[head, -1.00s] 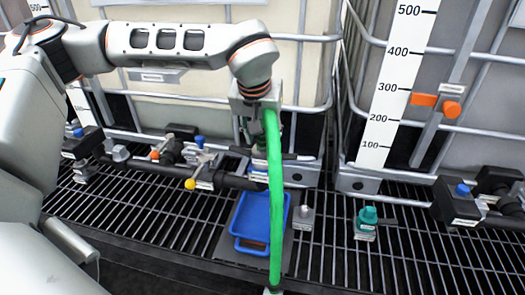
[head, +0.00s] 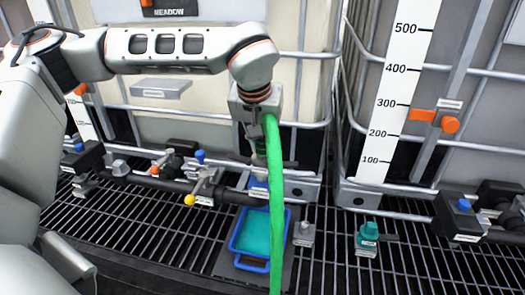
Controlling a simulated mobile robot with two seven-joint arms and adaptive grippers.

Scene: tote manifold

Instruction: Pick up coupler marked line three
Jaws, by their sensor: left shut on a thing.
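My left gripper (head: 258,145) is in the upper middle, pointing down. It is shut on the upper end of a bright green hose (head: 275,205), which likely carries a coupler there. The gripper and hose mostly hide that end, and I cannot read any line marking on it. The hose hangs down past the front of a blue tray (head: 236,250) and out at the bottom edge. A separate teal fitting (head: 367,238) with a small label stands on the grating to the right. My right gripper is not in view.
The blue tray holds a flat teal surface, like liquid. A grey block (head: 303,234) stands right of it. Valves with a yellow knob (head: 190,199) and blue knobs line the black pipe at left. Caged totes stand behind. The grating (head: 330,260) is free between block and teal fitting.

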